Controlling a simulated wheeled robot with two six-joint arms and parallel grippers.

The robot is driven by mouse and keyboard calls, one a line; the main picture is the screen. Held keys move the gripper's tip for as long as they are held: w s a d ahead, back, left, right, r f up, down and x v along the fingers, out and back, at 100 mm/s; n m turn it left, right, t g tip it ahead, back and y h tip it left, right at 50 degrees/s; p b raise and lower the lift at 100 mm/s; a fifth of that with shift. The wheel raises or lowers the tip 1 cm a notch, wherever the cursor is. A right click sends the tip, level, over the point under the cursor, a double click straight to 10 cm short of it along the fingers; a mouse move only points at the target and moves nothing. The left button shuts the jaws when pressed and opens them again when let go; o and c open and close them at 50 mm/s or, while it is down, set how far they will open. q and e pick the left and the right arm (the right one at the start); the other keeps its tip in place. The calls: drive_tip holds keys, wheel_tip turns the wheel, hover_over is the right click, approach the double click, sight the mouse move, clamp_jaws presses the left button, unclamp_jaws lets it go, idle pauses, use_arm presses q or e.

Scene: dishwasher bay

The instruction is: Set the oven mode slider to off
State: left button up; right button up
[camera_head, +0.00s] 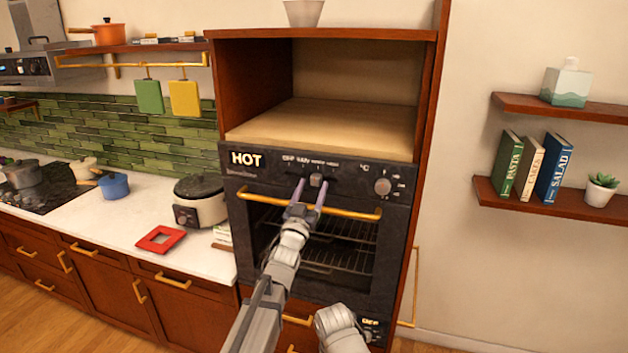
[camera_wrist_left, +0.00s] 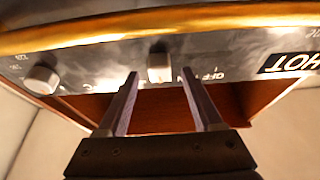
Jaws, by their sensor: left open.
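The oven mode slider (camera_head: 316,180) is a small light knob on the dark control panel of the oven (camera_head: 335,172). It stands to the right of the first label, which seems to read OFF, below the row of mode labels. My left gripper (camera_head: 311,185) is open in front of the panel, its two fingers pointing at the slider. In the left wrist view, the slider knob (camera_wrist_left: 159,68) shows between the open fingertips (camera_wrist_left: 160,76), with a gap on each side. The OFF lettering there is near the right fingertip. I cannot tell how far the tips are from the panel.
A gold handle bar (camera_head: 350,214) runs across the oven door just below the panel. A round temperature knob (camera_head: 383,187) is at the panel's right, and a lit HOT sign (camera_head: 246,159) at its left. A rice cooker (camera_head: 200,200) stands on the counter to the left.

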use_arm(q)
drive_tip(key=shift+x, duration=1.05)
clamp_jaws()
idle(0.6)
